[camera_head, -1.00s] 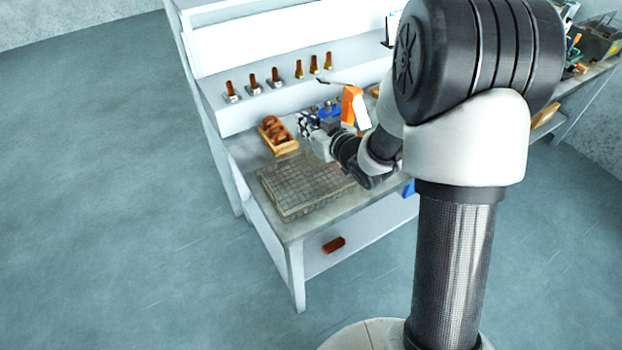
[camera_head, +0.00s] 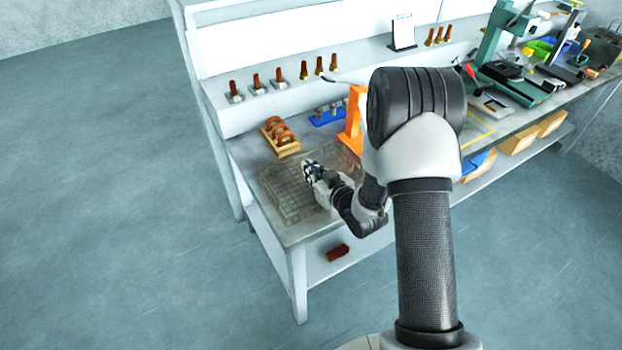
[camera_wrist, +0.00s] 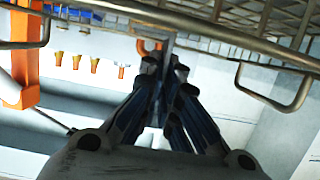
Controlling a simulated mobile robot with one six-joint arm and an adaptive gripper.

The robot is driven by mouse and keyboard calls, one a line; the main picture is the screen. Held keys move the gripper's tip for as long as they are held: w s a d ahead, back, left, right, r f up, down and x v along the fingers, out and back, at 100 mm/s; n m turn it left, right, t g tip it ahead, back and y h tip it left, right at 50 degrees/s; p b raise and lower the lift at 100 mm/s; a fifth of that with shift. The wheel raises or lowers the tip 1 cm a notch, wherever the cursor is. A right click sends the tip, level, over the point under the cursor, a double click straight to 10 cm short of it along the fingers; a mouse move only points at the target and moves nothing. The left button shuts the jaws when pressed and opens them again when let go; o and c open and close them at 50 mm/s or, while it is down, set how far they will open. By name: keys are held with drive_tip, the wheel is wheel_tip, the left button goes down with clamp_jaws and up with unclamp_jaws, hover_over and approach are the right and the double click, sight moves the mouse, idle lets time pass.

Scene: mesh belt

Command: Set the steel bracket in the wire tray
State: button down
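The wire tray (camera_head: 285,205) is a flat mesh tray lying on the near left end of the bench. Its wire rim (camera_wrist: 230,48) and looped handles cross the top of the wrist view. My gripper (camera_head: 309,166) is over the tray, towards its right part. In the wrist view the fingertips (camera_wrist: 167,65) are drawn close together just short of the rim. A narrow grey metal piece, the steel bracket (camera_wrist: 166,43), shows between and beyond the fingertips. Most of it is hidden by the fingers, and I cannot tell whether it touches the mesh.
A wooden box (camera_head: 288,151) with brown rings stands behind the tray. A blue holder (camera_head: 327,116) and an orange upright stand (camera_head: 355,118) are farther back. Several brown-topped fittings line the raised shelf (camera_head: 215,112). The tray's left part is clear.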

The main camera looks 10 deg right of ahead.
drive_tip(key=shift+f, duration=1.25)
drive_tip(key=shift+f+b, duration=0.15)
drive_tip(key=shift+b, duration=0.25)
drive_tip(key=c, duration=1.8)
unclamp_jaws()
